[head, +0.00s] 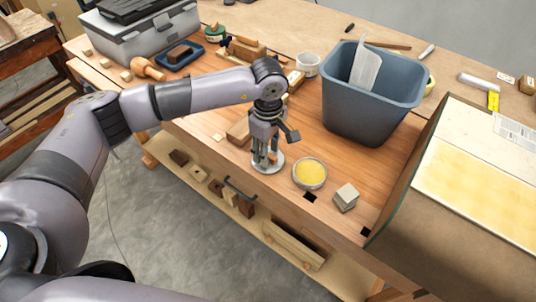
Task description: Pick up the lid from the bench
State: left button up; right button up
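The lid (260,169) is a flat, round grey disc on the wooden bench (208,122), close to its front edge. My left gripper (266,160) points down over the lid from above, and its fingertips overlap it in the picture. The fingers look close together, but I cannot tell whether they grip a part of the lid or only stand over it. The lid's middle is partly hidden by the fingers. A round open tin (310,174) with yellow contents stands just right of the lid. My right gripper is not in view.
A grey block (346,197) lies right of the tin. A blue-grey bin (368,100) stands behind, and a large box (470,200) fills the right. A toolbox (138,32) stands far left.

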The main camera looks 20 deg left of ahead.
pick_arm(q)
jog(key=shift+f, duration=0.2)
jog(key=shift+c, duration=0.5)
grip_shut()
